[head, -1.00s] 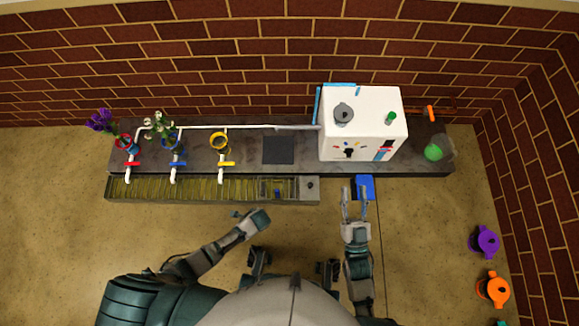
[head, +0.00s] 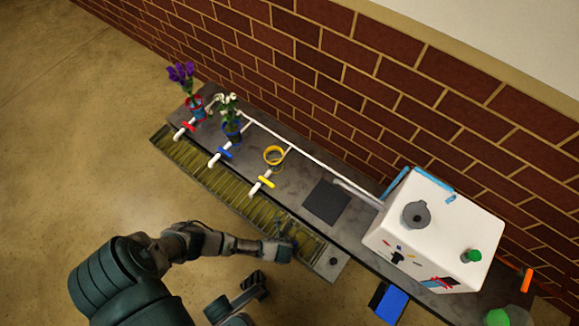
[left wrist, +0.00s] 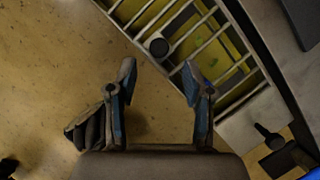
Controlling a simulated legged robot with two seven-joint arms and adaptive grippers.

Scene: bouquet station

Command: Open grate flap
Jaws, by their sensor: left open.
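The grate flap is the light barred section at the right end of the long trough, and it lies flat over the opening. In the left wrist view its bars (left wrist: 226,75) run diagonally across the top, over a yellowish inside. A dark round knob (left wrist: 158,46) sits at its near edge. My left gripper (left wrist: 158,72) is open, its two fingertips apart on either side of the knob in the picture; contact cannot be told. In the head view my left gripper (head: 289,238) is over the trough's right part and hides some of the flap.
The trough (head: 205,180) runs along the front of the dark counter (head: 230,163). Red, blue and yellow taps, flower pots and a white box (head: 440,235) stand on the counter. A blue bin (head: 390,303) is right of the trough. Open floor lies in front.

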